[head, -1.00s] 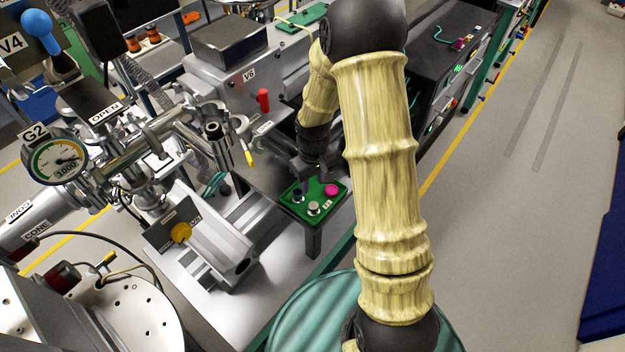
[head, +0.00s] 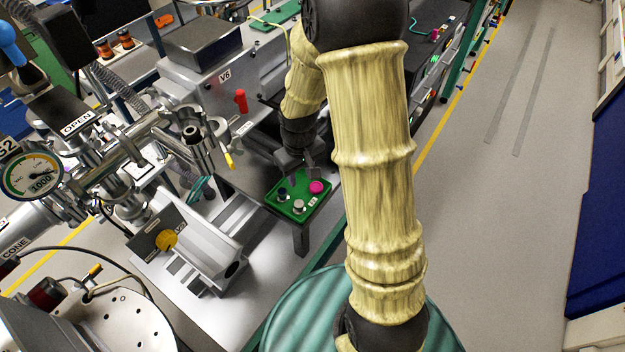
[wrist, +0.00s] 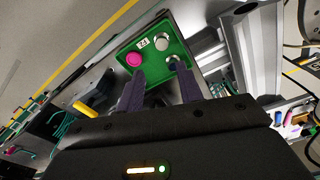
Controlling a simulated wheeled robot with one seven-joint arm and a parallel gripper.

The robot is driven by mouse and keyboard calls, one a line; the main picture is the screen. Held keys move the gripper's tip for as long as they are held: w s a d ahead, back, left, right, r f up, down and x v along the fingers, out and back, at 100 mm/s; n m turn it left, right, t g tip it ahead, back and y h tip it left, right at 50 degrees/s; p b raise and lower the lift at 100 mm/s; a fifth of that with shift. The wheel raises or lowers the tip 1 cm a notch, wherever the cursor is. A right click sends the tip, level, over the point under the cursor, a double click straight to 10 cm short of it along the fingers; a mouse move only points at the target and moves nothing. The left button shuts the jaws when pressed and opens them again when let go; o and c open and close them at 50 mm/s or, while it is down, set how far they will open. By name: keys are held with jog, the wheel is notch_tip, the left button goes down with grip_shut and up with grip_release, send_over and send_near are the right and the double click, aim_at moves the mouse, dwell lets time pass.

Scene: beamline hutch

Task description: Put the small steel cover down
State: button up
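A small silver round piece, which looks like the steel cover (head: 298,206), stands on the green tray (head: 320,200). It also shows in the wrist view (wrist: 161,43), near the tray's label. My gripper (head: 297,166) is above the far side of the tray. In the wrist view its two dark fingers (wrist: 160,84) are apart, with nothing held between them. The steel piece is apart from both fingers. A dark blue piece (wrist: 173,63) on the tray lies near the right fingertip; I cannot tell whether they touch.
A magenta round piece (head: 317,187) is also on the tray. A grey box labelled V6 (head: 205,85) stands behind. The floor on the right is clear.

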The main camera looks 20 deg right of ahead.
jog(key=s+r+m+t, duration=0.2)
jog(key=s+r+m, duration=0.1)
jog(key=s+r, duration=0.6)
jog(key=shift+s+d+r, duration=0.15)
jog(key=shift+s+d, duration=0.15)
jog(key=shift+s, duration=0.55)
